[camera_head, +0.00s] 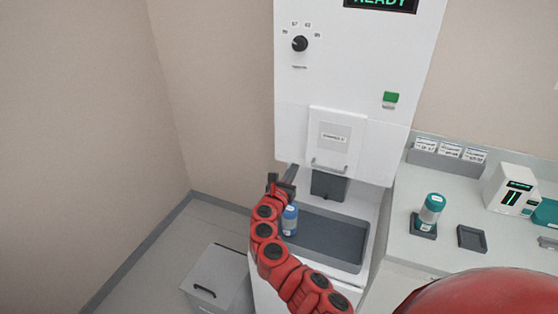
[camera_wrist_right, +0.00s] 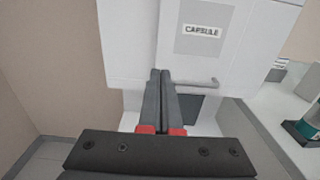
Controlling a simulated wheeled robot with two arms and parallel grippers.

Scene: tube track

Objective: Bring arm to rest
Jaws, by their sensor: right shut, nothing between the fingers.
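My right gripper (camera_head: 289,176) is at the end of the red arm, in front of the white machine (camera_head: 290,95) and just left of its dark outlet. In the right wrist view the two grey fingers (camera_wrist_right: 166,100) lie side by side, shut and empty. They point at the machine's front, by the labelled door (camera_wrist_right: 205,32) and its handle. The door also shows in the head view (camera_head: 335,142). A blue bottle (camera_head: 290,221) stands in the machine's dark tray (camera_head: 325,243), below the gripper and partly beside my arm. My left gripper is not in view.
A counter (camera_head: 405,245) on the right holds a teal-and-white container (camera_head: 430,212) on a dark base, an empty dark square holder (camera_head: 471,238) and a small device (camera_head: 511,190). A grey bin (camera_head: 216,283) stands on the floor at left. The left floor is otherwise clear.

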